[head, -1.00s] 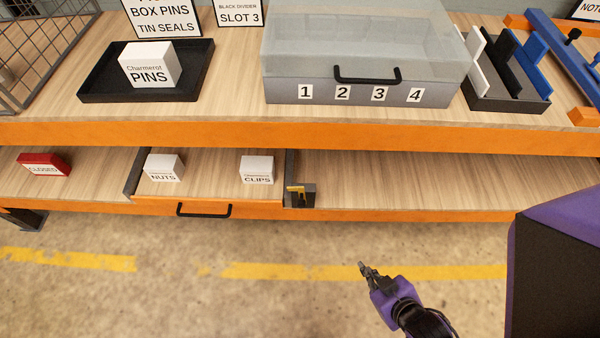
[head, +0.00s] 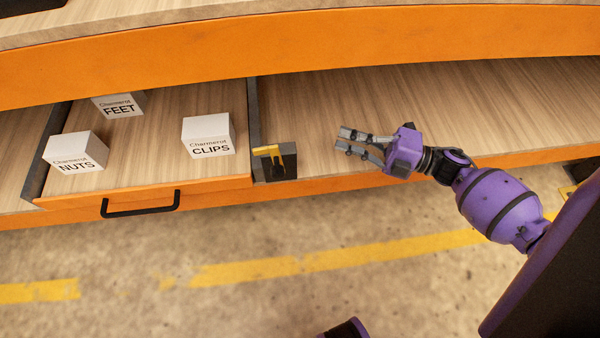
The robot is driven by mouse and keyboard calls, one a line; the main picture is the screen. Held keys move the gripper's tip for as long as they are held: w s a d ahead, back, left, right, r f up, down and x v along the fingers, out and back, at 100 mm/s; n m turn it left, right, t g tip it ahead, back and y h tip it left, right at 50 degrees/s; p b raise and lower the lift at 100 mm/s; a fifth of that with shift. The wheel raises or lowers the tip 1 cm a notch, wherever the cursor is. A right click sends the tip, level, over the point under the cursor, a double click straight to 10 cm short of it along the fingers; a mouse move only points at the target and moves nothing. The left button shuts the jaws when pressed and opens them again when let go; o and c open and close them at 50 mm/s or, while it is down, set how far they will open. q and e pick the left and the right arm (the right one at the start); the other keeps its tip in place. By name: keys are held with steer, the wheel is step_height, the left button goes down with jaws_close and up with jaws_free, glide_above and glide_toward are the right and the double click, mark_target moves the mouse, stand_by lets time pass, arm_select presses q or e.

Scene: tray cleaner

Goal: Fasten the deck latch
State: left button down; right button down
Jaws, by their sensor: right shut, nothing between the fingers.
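The deck latch (head: 276,158) is a small dark block with a yellow lever on top. It sits at the front edge of the lower deck, just right of the sliding section with the handle. The yellow lever lies roughly level, its end toward that section; whether it catches anything is too small to tell. My right gripper (head: 350,142) is shut and empty, above the lower deck to the right of the latch and apart from it. Its fingers point left toward the latch. My left gripper is not in view.
White boxes marked NUTS (head: 75,152), FEET (head: 118,103) and CLIPS (head: 208,135) stand on the sliding section, which has a black handle (head: 140,204). The orange upper shelf edge (head: 300,50) overhangs the deck. The deck right of the latch is clear.

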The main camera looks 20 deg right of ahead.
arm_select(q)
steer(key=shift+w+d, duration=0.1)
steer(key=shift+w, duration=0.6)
arm_select(e)
steer(key=s+a+r+n+g+y, duration=0.1)
steer(key=s+n+g+y, duration=0.3)
steer(key=s+n+g, duration=0.3)
steer(key=shift+s+n+y, duration=0.3)
steer(key=shift+s+n, duration=0.1)
steer(key=shift+s, duration=0.45)
steer(key=shift+a, duration=0.1)
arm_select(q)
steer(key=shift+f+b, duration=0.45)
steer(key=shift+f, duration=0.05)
arm_select(e)
glide_toward(272, 171)
steer(key=a, duration=0.1)
steer(key=w+a, duration=0.1)
steer(key=a+f, duration=0.1)
steer(key=a, duration=0.1)
steer(key=shift+w+a, duration=0.1)
steer(key=shift+w, duration=0.1)
steer(key=shift+r, duration=0.1)
